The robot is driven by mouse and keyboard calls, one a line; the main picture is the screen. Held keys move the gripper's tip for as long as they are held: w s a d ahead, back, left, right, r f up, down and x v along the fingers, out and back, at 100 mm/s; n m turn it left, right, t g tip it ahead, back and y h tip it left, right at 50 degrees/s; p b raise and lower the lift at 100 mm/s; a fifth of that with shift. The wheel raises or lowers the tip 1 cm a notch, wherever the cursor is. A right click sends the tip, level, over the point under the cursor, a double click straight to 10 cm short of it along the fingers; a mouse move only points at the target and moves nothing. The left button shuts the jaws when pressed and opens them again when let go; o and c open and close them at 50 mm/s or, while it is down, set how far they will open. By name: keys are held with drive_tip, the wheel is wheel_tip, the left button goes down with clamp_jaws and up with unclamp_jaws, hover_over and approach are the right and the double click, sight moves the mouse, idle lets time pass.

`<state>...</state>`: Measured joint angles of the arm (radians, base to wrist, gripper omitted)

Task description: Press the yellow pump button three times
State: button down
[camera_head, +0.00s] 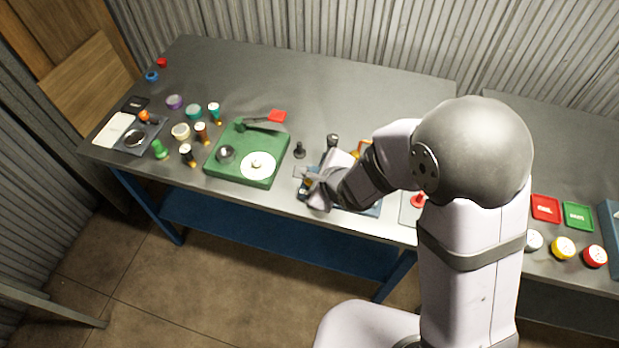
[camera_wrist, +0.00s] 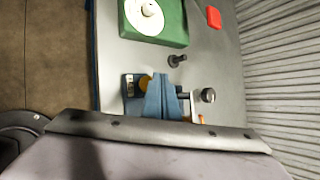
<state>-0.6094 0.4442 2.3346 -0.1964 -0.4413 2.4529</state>
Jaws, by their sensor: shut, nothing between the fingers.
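In the wrist view, a round yellow button (camera_wrist: 145,80) shows on a dark blue unit (camera_wrist: 129,93) with a small label, close beside my gripper's fingertips. My gripper (camera_wrist: 162,80) appears there as blue-grey fingers, shut and empty, partly covering the button. I cannot tell whether they touch it. In the head view, my gripper (camera_head: 316,190) is low over the front of the bench, and my arm hides most of the unit.
A green turntable-like unit (camera_head: 232,170) with a white disc stands to the left. A black knob-topped post (camera_head: 299,150) stands between it and my gripper. Several coloured stamps and pots crowd the bench's left end.

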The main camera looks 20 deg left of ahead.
drive_tip(key=shift+f+b, duration=0.75)
drive_tip(key=shift+f, duration=0.5)
idle(1.8)
drive_tip(key=shift+r, duration=0.15)
drive_tip(key=shift+r+p, duration=1.1)
drive_tip(key=shift+p, duration=0.15)
wheel_tip(320, 180, up, 5)
drive_tip(key=p, duration=0.5)
idle(2.4)
wheel_tip(320, 180, up, 4)
drive_tip(key=p, duration=0.7)
